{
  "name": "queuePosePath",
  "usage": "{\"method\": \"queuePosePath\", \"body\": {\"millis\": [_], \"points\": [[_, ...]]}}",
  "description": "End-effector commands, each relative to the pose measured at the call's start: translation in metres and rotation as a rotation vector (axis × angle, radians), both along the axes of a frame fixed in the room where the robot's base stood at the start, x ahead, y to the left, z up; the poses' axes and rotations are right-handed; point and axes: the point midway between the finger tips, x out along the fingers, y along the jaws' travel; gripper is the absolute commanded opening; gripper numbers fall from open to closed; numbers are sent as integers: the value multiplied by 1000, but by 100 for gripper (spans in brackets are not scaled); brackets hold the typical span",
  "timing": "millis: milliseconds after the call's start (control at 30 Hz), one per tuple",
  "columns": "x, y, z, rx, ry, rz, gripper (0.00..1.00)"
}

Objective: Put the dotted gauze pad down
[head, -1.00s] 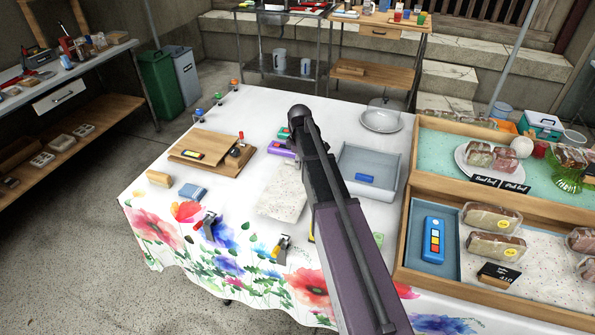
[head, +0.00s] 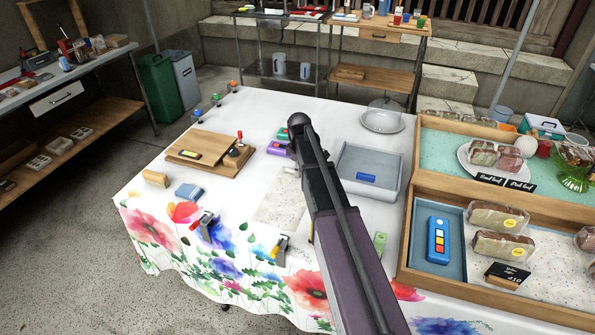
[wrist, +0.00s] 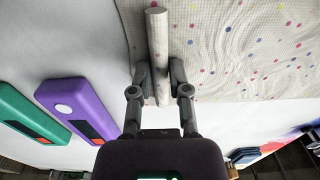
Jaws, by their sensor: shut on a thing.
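My gripper (wrist: 158,80) is shut on a narrow pale thing, seen edge-on in the wrist view, which I take to be the dotted gauze pad (wrist: 158,40). Its long side points away from the wrist, between the two fingers. Behind it lies a white cloth with coloured dots (wrist: 240,50), and the pad overlaps that cloth's left part in the picture. I cannot tell whether the pad touches it. In the head view the dotted cloth (head: 278,208) lies on the table, left of my arm. My arm hides the fingers there.
Purple (wrist: 75,112) and green (wrist: 35,115) cases lie left of my gripper in the wrist view. In the head view a grey tray (head: 345,188) stands right of my arm, a wooden board (head: 195,165) lies left, and wooden display crates (head: 408,225) stand at the right.

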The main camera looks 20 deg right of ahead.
Motion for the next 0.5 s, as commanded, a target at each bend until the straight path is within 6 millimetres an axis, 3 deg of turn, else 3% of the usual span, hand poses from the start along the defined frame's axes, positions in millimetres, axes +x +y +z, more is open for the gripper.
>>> {"method": "queuePosePath", "body": {"millis": [67, 100, 200, 500], "points": [[0, 0, -3, 0, 0, 0, 0], [0, 0, -2, 0, 0, 0, 29], [0, 0, -2, 0, 0, 0, 57], [0, 0, -2, 0, 0, 1, 57]]}}
